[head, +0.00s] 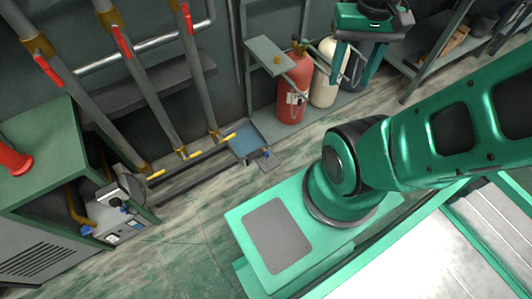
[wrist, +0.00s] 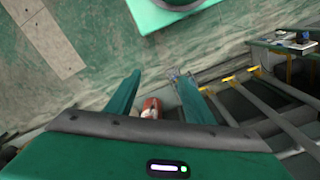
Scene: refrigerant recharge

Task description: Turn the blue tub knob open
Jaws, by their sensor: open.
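The blue tub (head: 240,145) sits low on the floor by the wall in the head view, below the pipes. A small blue knob (head: 266,154) shows at its right edge, above a grate. My gripper (head: 349,84) is at the top right, in front of the cylinders and well apart from the tub. It is open and empty; both fingers (wrist: 160,75) also show spread in the wrist view. There the tub and knob cannot be made out clearly; my right finger covers part of that area.
A red cylinder (head: 292,88) and a white cylinder (head: 324,75) stand by the wall. Pipes with red levers (head: 122,41) and yellow handles (head: 228,137) are left of them. A green cabinet (head: 45,150) stands at left. Open floor (head: 200,210) lies before the tub.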

